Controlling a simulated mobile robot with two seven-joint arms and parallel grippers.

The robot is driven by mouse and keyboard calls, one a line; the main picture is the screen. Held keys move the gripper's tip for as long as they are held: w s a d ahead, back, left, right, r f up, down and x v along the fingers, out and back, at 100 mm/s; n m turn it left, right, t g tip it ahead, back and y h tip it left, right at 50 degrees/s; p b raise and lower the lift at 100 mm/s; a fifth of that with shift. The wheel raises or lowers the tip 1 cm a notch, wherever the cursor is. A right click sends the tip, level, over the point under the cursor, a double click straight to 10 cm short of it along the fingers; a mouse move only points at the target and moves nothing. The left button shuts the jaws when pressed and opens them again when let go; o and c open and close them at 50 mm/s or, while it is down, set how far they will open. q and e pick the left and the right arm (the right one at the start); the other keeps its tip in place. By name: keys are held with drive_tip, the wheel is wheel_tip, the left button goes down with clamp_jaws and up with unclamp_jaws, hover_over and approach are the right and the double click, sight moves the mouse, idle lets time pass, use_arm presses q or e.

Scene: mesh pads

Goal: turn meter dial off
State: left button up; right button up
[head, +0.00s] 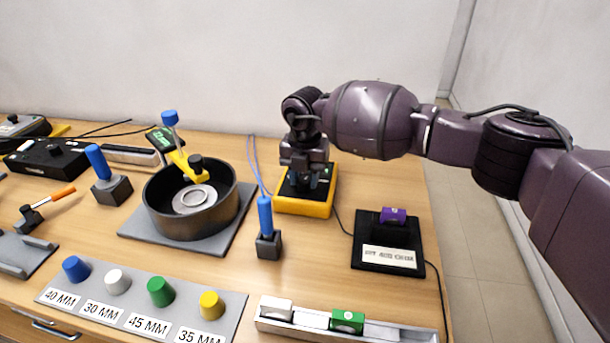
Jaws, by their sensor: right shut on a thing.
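The meter (318,209) is a yellow box with a black face, standing at the back right of the table. My right gripper (314,186) points down over the meter's face and is shut on its dial. The gripper and wrist cover the dial and most of the face, so I cannot see which way the dial points. My left gripper is not in the head view.
A black pot (160,216) stands on a grey plate left of the meter. A blue-handled probe (266,225) stands upright in front of the meter. A black pad (372,258) with a purple block lies at the right. A label board (60,297) and a metal rail (395,331) lie in front.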

drive_tip(key=n, duration=0.4)
drive_tip(key=shift+a+n, duration=0.1)
drive_tip(key=shift+n, duration=0.3)
drive_tip(key=n, duration=0.4)
drive_tip(key=shift+n, duration=0.7)
drive_tip(key=o, duration=0.9)
